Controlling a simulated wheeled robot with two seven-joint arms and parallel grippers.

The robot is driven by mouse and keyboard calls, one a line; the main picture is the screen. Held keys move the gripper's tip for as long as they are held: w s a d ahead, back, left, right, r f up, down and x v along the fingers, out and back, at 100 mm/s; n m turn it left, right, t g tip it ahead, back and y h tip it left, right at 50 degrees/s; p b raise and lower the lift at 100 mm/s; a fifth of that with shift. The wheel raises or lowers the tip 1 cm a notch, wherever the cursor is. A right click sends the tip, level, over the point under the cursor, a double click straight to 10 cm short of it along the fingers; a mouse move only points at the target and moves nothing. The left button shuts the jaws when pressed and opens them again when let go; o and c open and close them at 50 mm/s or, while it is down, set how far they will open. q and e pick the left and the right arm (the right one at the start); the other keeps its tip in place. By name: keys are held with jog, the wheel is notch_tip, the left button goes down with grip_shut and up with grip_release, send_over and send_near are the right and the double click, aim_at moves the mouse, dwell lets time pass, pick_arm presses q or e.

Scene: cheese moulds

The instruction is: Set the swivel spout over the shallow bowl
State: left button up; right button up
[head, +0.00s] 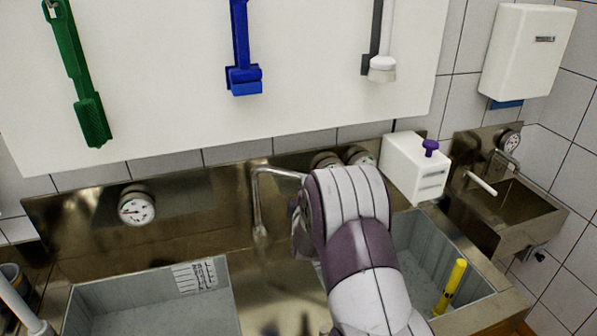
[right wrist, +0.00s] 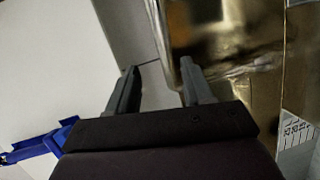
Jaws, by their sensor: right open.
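The metal swivel spout (head: 257,205) rises in the middle of the sink unit, and its upper end runs right until my right arm hides it. In the right wrist view, a shiny pipe (right wrist: 162,40), apparently the spout, shows between the fingertips, closer to the right-hand finger; contact cannot be told. My right gripper (right wrist: 158,75) is open; my arm hides it in the head view. A grey left bowl (head: 150,294) with a label and a grey right bowl (head: 480,276) lie either side. I cannot tell which is shallower. My left gripper is out of view.
A yellow cylinder (head: 449,287) stands in the right bowl. A white dispenser (head: 414,167) with a purple knob stands behind it. Green (head: 78,80) and blue (head: 242,60) tools hang on the white board. A small side basin (head: 505,210) is at right.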

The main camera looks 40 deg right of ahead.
jog(key=p+x, duration=0.1)
jog(key=x, duration=0.2)
jog(key=p+x, duration=0.1)
jog(key=x, duration=0.3)
jog(key=p+x, duration=0.1)
jog(key=x, duration=0.2)
jog(key=shift+w+f, duration=0.35)
jog(key=shift+w, duration=0.1)
jog(key=shift+w+d+f, duration=0.15)
jog(key=shift+w+d, duration=0.2)
jog(key=shift+w, duration=0.15)
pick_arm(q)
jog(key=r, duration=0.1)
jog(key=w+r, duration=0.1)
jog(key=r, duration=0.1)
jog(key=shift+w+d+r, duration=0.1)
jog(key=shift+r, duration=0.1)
pick_arm(e)
jog(key=shift+s+a, duration=0.1)
grip_shut()
